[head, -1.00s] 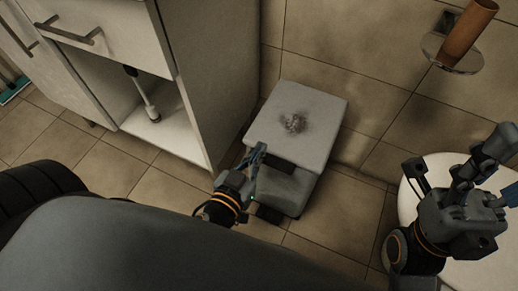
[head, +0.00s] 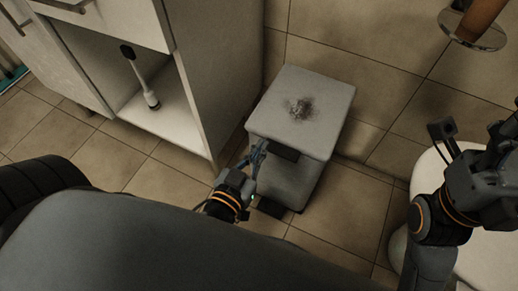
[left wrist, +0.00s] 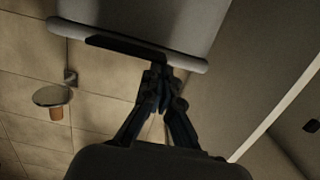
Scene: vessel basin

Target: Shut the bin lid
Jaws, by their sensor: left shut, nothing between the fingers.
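The bin (head: 293,183) is a pale grey box on the tiled floor, and its lid (head: 325,105) has a dark, grimy patch on top. The lid looks level and low over the body; I cannot tell whether a thin gap is left. A dark strip (head: 283,151) runs under its front edge. My left gripper (head: 257,150) is shut and empty at the lid's front left corner. In the left wrist view its fingertips (left wrist: 160,75) are by the lid's edge (left wrist: 75,30); contact is unclear. My right gripper (head: 500,140) is partly cut off at the right.
A white cabinet (head: 215,75) stands close to the bin's left, with a toilet brush (head: 142,80) in its open compartment. Tiled floor is clear right of the bin.

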